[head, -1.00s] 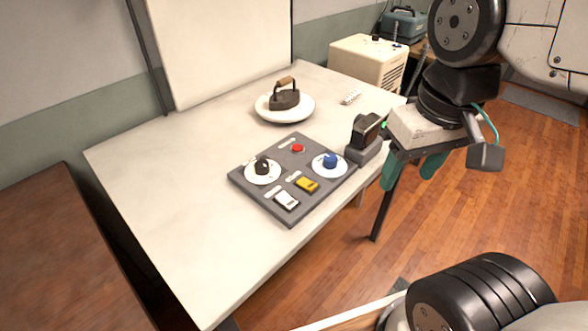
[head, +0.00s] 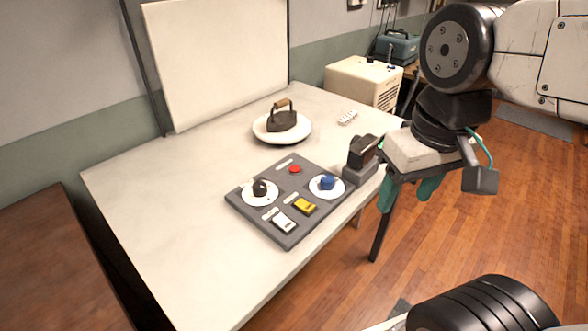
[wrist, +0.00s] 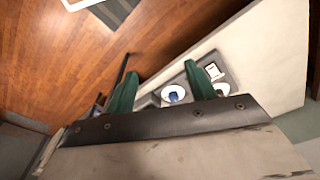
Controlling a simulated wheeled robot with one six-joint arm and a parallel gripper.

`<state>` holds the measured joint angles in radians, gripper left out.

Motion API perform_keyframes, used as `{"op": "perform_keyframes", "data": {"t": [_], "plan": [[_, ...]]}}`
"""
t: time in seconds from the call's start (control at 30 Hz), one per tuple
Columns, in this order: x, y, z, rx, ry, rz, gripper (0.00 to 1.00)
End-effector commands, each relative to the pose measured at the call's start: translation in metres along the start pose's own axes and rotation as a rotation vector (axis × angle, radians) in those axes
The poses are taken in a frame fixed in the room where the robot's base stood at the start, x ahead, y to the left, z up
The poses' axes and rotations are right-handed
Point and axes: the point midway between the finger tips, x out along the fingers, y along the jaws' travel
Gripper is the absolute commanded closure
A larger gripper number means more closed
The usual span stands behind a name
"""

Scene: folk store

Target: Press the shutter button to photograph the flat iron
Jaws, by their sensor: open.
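The dark flat iron (head: 284,120) with a wooden handle rests on a round white plate (head: 262,137) on the table. In front of it lies a grey control panel (head: 275,206) with a red button (head: 295,169), a black knob (head: 260,188), a blue knob (head: 328,182), a yellow switch (head: 304,207) and a white switch (head: 284,222). A small dark camera-like device (head: 362,152) stands at the panel's right. My gripper (head: 408,192) is open and empty, its green fingers pointing down beyond the table's right edge. The wrist view shows the blue knob (wrist: 173,94) between and beyond the fingers.
The pale table (head: 170,215) is clear left of the panel. A white backdrop board (head: 217,58) stands behind it. A small white object (head: 347,117) lies right of the plate. A cream box (head: 363,82) is behind, and a brown surface (head: 55,265) is at left.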

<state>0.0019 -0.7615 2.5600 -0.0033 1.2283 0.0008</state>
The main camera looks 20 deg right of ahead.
Motion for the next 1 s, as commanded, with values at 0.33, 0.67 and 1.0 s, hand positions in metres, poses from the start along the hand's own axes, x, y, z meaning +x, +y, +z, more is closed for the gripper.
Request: {"op": "perform_keyframes", "data": {"t": [0.33, 0.67, 1.0], "plan": [[0.0, 0.0, 0.0, 0.0, 0.0, 0.0, 0.59], [0.0, 0.0, 0.0, 0.0, 0.0, 0.0, 1.0], [0.0, 0.0, 0.0, 0.0, 0.0, 0.0, 1.0]]}}
